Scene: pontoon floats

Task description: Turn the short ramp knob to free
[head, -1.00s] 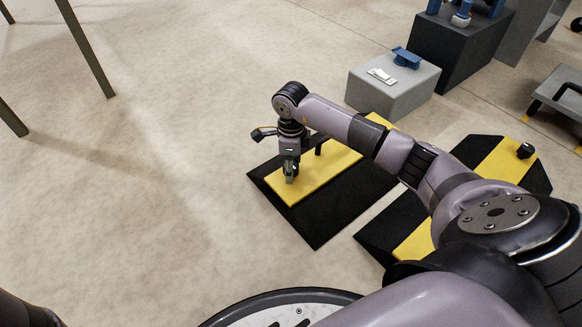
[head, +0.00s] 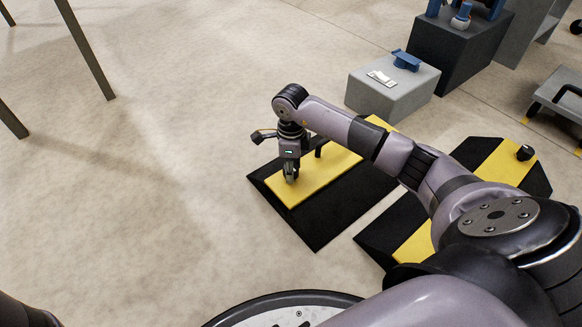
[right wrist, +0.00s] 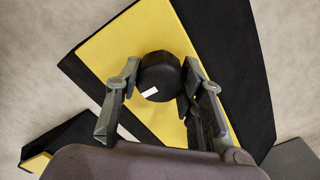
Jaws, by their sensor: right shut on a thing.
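A black ramp with a yellow stripe (head: 310,180) lies on the floor in the middle of the head view. My right gripper (head: 291,177) points down at the near left end of this stripe. In the right wrist view the round black knob (right wrist: 160,72) sits on the yellow stripe (right wrist: 110,50), with a white mark on its face towards the lower left. The right gripper's two fingers (right wrist: 158,82) are on either side of the knob, shut on it. In the head view the gripper hides the knob. My left gripper is out of view.
A second black and yellow ramp (head: 505,160) with a black knob (head: 525,152) lies to the right, partly behind my arm. A grey block (head: 395,92) with a blue part (head: 406,60) stands behind.

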